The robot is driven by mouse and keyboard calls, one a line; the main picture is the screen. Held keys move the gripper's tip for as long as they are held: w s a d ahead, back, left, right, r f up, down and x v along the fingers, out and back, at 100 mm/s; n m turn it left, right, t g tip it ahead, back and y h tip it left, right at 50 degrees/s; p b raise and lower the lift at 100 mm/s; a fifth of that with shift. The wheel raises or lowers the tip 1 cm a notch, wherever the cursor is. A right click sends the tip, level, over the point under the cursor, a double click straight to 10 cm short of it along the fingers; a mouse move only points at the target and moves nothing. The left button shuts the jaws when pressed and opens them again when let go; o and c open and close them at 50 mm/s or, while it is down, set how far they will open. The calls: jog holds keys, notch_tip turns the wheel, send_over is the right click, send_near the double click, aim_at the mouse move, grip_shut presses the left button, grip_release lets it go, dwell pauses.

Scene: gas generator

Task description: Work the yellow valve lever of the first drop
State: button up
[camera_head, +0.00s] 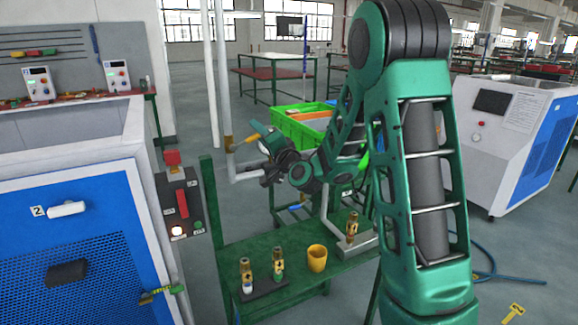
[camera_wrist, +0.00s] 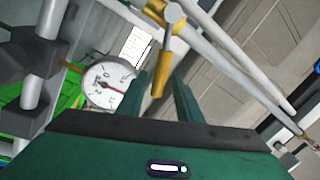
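The yellow valve lever (camera_head: 246,138) sits on the pipe left of my arm in the head view. In the wrist view the lever (camera_wrist: 158,78) hangs down from its pivot on a pale pipe. My gripper (camera_wrist: 163,82) is open, with one dark green finger on each side of the lever in that picture. A clear gap shows between the lever and the right finger; the left finger is closer. I cannot tell how deep the lever lies between them. In the head view my fingers are too small and covered to make out.
A round pressure gauge (camera_wrist: 108,85) is close left of my fingers. The vertical pipe (camera_head: 224,75) stands beside the lever. Below, a green table (camera_head: 237,249) carries a yellow cup (camera_head: 317,258) and brass fittings (camera_head: 278,268). A green crate (camera_head: 297,125) is behind my arm.

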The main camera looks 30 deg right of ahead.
jog(key=a+r+n, duration=0.1)
jog(key=n, duration=0.1)
jog(key=a+r+n, duration=0.1)
jog(key=n, duration=0.1)
jog(key=a+r+n+y, duration=0.1)
jog(key=n, duration=0.1)
jog(key=shift+r+g, duration=0.35)
jog(key=shift+g, duration=0.05)
jog(key=a+n, duration=0.1)
jog(key=n, duration=0.1)
jog(key=a+r+n, duration=0.1)
jog(key=n, duration=0.1)
jog(key=a+n+g, duration=0.1)
jog(key=a+n, duration=0.1)
jog(key=shift+r+y, duration=0.35)
jog(key=shift+y, duration=0.05)
jog(key=shift+a+r+n+g, duration=0.1)
jog(key=shift+a+n+g, duration=0.2)
jog(key=shift+a+n, duration=0.5)
jog(key=shift+s+n, duration=0.3)
jog(key=shift+n, duration=0.1)
jog(key=v, duration=1.1)
jog(key=s+d+f+m+g+h, duration=0.3)
jog(key=s+d+f+g, duration=0.7)
jog(key=s+f, duration=0.6)
jog(key=shift+s+d+f+m+h, duration=0.25)
jog(key=shift+d+f+m+h, duration=0.15)
jog(key=shift+d, duration=0.95)
jog(key=shift+c, duration=0.4)
